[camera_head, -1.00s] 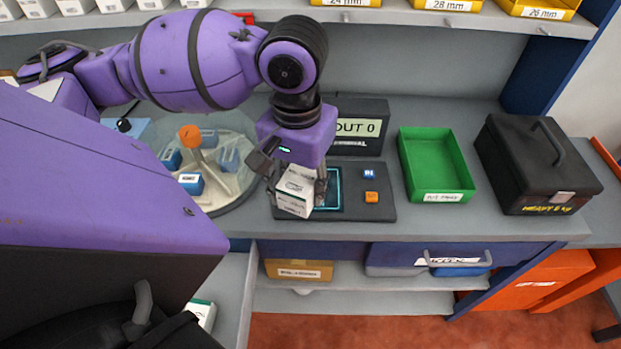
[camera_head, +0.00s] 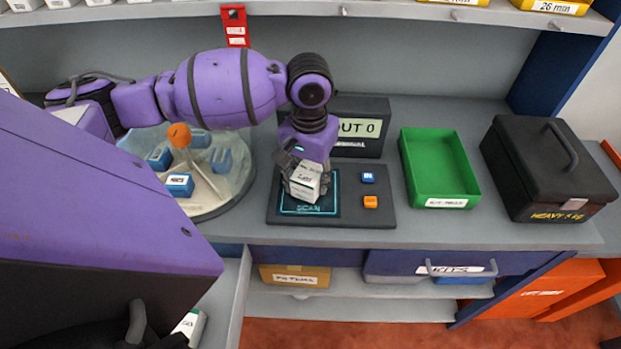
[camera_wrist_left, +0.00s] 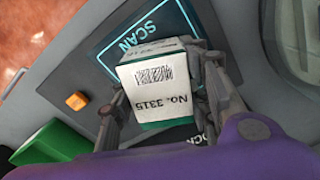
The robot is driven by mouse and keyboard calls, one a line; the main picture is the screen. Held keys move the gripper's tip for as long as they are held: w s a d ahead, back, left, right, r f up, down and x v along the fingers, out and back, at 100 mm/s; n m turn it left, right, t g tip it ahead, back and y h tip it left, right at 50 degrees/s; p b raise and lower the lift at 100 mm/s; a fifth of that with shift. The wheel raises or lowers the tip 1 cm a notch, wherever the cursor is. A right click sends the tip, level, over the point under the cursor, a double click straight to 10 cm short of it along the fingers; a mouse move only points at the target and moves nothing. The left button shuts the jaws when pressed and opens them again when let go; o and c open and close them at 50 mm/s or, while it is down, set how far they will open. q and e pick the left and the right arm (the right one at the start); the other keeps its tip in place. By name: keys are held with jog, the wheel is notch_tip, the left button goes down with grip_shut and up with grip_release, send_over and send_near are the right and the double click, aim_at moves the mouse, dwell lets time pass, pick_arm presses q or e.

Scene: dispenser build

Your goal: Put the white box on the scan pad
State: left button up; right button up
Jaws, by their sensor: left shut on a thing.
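The white box (camera_head: 304,183) is held in my left gripper (camera_head: 303,174), over the scan pad (camera_head: 325,206) in the head view. In the left wrist view the box (camera_wrist_left: 155,88) has a barcode and "No. 3315" on one face, and the fingers of my left gripper (camera_wrist_left: 160,92) close on its sides. The scan pad (camera_wrist_left: 125,45), dark with a glowing cyan outline and the word SCAN, lies beneath and beyond it. The box looks tilted. I cannot tell whether it touches the pad. My right gripper is not in view.
Right of the pad's outline are a blue button (camera_head: 368,177) and an orange button (camera_head: 371,201). A display reading "OUT 0" (camera_head: 360,127) stands behind. A green tray (camera_head: 462,190) and a black heavy box (camera_head: 535,190) are to the right. A round carousel (camera_head: 238,180) with blue blocks is left.

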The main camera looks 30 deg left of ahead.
aim_at(310, 171)
pick_arm(q)
jog(key=shift+f, duration=0.35)
jog(key=shift+f, duration=0.15)
jog(key=o, duration=1.3)
notch_tip(310, 171, up, 12)
jog(key=shift+r+p, duration=0.1)
jog(key=shift+p, duration=0.5)
